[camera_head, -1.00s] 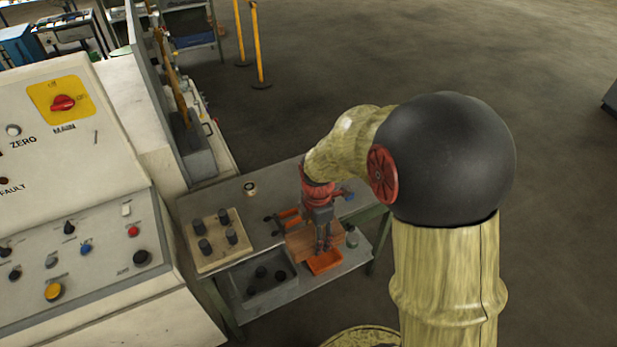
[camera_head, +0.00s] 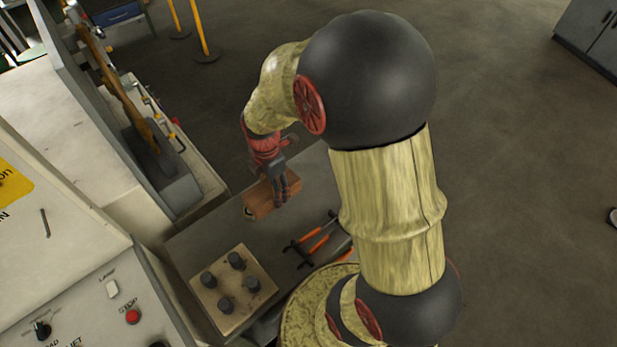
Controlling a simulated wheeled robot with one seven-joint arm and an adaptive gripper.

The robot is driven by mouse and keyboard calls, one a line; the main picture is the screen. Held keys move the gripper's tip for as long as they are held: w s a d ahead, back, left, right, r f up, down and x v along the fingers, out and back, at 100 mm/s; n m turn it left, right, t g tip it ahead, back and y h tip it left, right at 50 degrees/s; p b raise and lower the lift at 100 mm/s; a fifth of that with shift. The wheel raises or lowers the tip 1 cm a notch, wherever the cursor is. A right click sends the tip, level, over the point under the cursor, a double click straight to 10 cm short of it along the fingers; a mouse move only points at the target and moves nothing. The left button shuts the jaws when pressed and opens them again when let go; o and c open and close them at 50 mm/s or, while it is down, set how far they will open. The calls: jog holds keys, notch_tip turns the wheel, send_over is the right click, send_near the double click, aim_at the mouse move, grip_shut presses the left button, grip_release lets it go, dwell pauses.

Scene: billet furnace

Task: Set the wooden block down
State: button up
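The brown wooden block (camera_head: 258,201) is at the far part of the grey table (camera_head: 205,235). My gripper (camera_head: 281,195) points down over the block's right part, with its dark fingers on the block. It looks shut on the block, though the far finger's contact is partly hidden. I cannot tell whether the block's underside touches the table top.
Orange-handled tools (camera_head: 316,241) lie to the right. A wooden board (camera_head: 207,297) with several black cylinders sits nearer. A control cabinet (camera_head: 110,310) stands at the left.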

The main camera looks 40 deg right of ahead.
jog(key=w+d+f+b, duration=0.1)
jog(key=w+d+f, duration=0.1)
jog(key=d+f, duration=0.1)
jog(key=w+d+f+b, duration=0.1)
jog(key=w+d+f, duration=0.1)
jog(key=d, duration=0.3)
jog(key=w+d+f+b, duration=0.1)
jog(key=w+d+f, duration=0.1)
jog(key=d+f, duration=0.2)
jog(key=shift+w+d+f+b, duration=0.15)
jog(key=shift+f+b, duration=0.3)
jog(key=shift+f, duration=0.5)
jog(key=shift+d+f+b, duration=0.15)
jog(key=shift+f+b, duration=0.3)
jog(key=shift+f, duration=0.5)
jog(key=shift+f, duration=0.2)
jog(key=o, duration=1.6)
jog(key=shift+o, duration=0.2)
jog(key=shift+r, duration=0.1)
